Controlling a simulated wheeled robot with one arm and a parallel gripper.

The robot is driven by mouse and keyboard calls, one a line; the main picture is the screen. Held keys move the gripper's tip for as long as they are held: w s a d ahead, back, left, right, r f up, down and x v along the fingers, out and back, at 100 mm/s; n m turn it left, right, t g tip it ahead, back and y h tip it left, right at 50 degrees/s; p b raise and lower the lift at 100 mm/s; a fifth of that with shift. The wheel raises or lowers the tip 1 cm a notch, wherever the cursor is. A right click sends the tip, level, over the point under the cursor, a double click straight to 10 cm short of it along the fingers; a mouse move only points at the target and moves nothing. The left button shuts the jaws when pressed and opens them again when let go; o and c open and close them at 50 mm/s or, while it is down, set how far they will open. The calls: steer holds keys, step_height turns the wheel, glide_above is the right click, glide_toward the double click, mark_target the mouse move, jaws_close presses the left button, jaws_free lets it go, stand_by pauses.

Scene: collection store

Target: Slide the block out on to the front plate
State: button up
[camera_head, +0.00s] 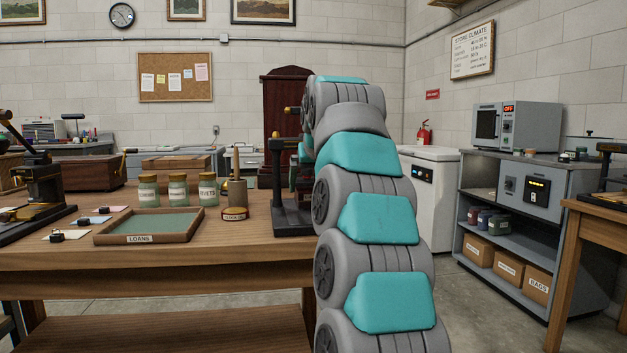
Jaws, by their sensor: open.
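A black upright stand (277,180) with a brass knob near its top and a dark base stands at the table's right end, just left of my arm. My arm bends over at the top and hides most of what is behind it. A small dark reddish part shows between the stand and my arm; I cannot tell what it is. I cannot make out the block or the front plate. My gripper is hidden behind my arm links.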

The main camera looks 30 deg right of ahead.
mark_target(310, 194)
steer(key=x, duration=0.5)
steer(key=shift+w+d+f, duration=0.1)
steer(key=shift+w+f, duration=0.15)
steer(key=shift+w, duration=0.05)
steer(key=shift+c, duration=0.4)
steer(key=c, duration=1.3)
